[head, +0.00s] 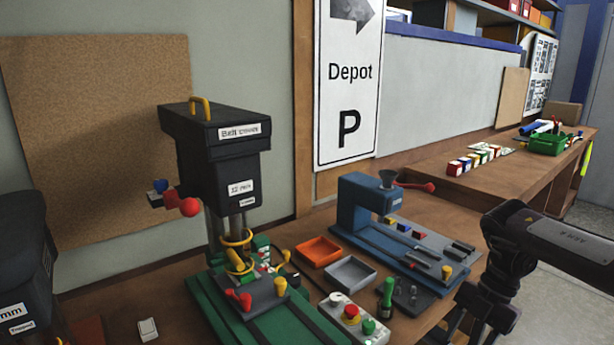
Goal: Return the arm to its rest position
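My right arm (560,238) comes in from the right edge and bends down at a black wrist. Its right gripper (466,332) is at the bottom right, in front of the workbench (405,332). The frame's lower edge cuts off its fingertips, so I cannot tell whether it is open or shut. No held object shows. My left arm and gripper are not in view.
A black and green drill press (215,150) stands centre-left, a blue press (362,220) right of it. Between them are an orange tray (318,252), a grey tray (350,272) and a button box (352,318). A Depot sign (348,85) hangs behind.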

